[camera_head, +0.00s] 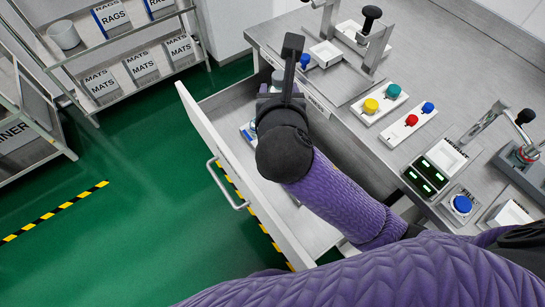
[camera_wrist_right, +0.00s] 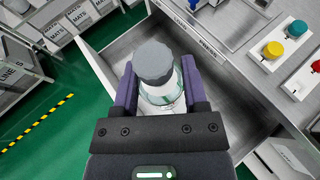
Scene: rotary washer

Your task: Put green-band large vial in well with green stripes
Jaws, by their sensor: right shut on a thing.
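My right gripper (camera_wrist_right: 158,72) is shut on a vial (camera_wrist_right: 153,62) with a grey cap and a clear body. A greenish band shows partly below the cap, between the fingers. The vial is over the open drawer; its lower end is hidden by the gripper. In the head view my right gripper (camera_head: 280,92) is over the far part of the drawer, mostly covered by its own wrist. My left gripper is not in view. I cannot make out a well with green stripes in either view.
The open drawer (camera_head: 199,122) juts out left of the steel bench (camera_head: 330,80). A small blue-and-white item (camera_head: 247,132) lies in it. The bench carries a panel with yellow and teal knobs (camera_head: 380,98), a panel with red and blue knobs (camera_head: 418,115) and clamps. Shelves stand at left.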

